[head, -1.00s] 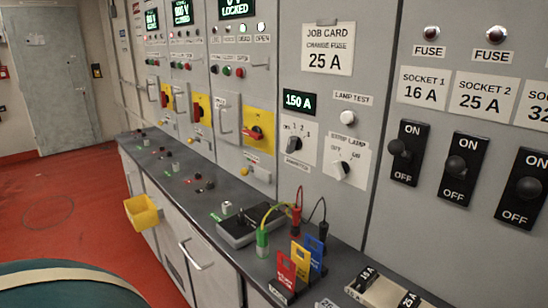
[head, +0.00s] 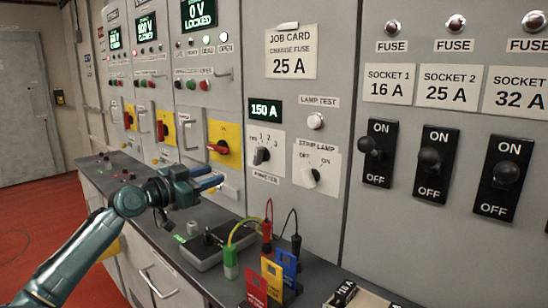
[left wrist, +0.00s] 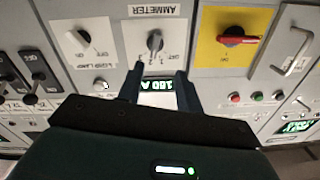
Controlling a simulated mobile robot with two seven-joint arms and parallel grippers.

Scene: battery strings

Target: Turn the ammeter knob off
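The ammeter knob (head: 262,156) is a dark rotary knob on a white plate marked with numbers, under a green display (head: 265,110) reading 150 A. Which mark it points at is too small to tell. It also shows in the left wrist view (left wrist: 155,42), upside down, under the word AMMETER. My left gripper (head: 218,181) is to the left of the knob in the head view, in front of the panel and above the bench. In the left wrist view its two fingers (left wrist: 157,76) are apart and empty, with the knob beyond the gap, not touched. My right gripper is out of view.
The strip lamp knob (head: 314,175) and lamp test button (head: 316,121) sit to the right. A red handle on a yellow plate (head: 230,133) is to the left. On the bench below stand a dark meter box (head: 203,252), cables, and red, yellow and blue cards (head: 272,278).

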